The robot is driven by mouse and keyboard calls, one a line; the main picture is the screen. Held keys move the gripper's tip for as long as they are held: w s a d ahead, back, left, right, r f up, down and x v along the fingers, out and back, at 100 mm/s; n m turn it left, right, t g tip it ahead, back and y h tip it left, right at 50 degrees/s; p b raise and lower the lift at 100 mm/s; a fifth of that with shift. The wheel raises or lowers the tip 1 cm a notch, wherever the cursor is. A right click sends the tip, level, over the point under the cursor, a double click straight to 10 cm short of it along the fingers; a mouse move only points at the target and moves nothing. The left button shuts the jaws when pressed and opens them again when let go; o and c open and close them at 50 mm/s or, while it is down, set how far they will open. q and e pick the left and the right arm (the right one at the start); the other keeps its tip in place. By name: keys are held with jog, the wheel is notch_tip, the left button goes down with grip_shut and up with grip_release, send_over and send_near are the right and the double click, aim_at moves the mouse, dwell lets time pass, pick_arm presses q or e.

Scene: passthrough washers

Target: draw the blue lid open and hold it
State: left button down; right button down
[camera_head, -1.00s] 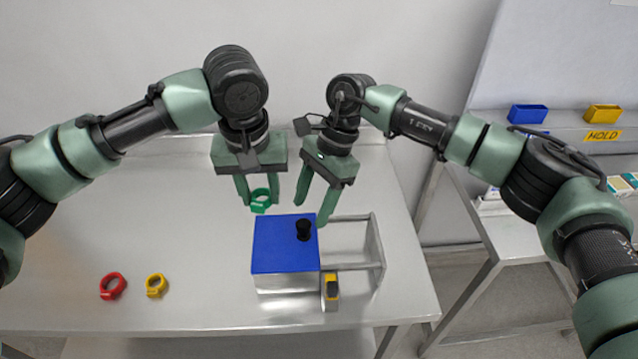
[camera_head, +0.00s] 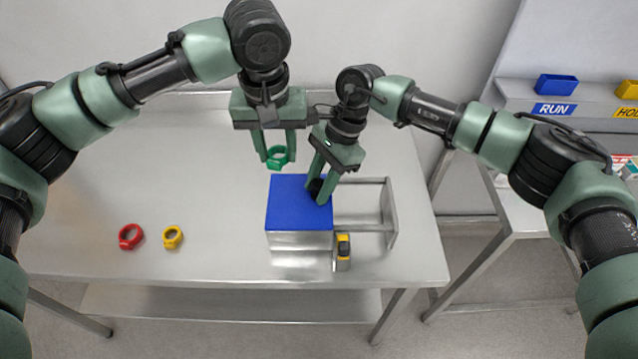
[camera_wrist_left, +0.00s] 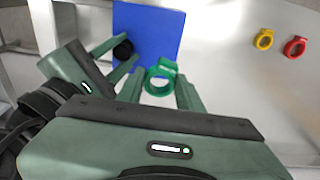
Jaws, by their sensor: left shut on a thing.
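The blue lid (camera_head: 290,205) lies flat on top of a metal box and covers it; it also shows in the left wrist view (camera_wrist_left: 150,30). A black knob (camera_head: 314,187) stands near the lid's right edge. My right gripper (camera_head: 317,190) points down with its fingers on either side of the knob; I cannot tell whether they press on it. The left wrist view shows the knob (camera_wrist_left: 122,49) between those fingers. My left gripper (camera_head: 278,158) is shut on a green ring (camera_head: 280,166), held above and behind the lid.
A metal rail frame (camera_head: 391,212) extends right of the box. A yellow and black part (camera_head: 343,247) sits at its front right. A red ring (camera_head: 122,240) and a yellow ring (camera_head: 165,240) lie on the table's left. The side shelf carries a blue bin (camera_head: 556,84).

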jog(key=d, duration=1.1)
jog(key=shift+w+d+r, duration=0.15)
dwell(0.7)
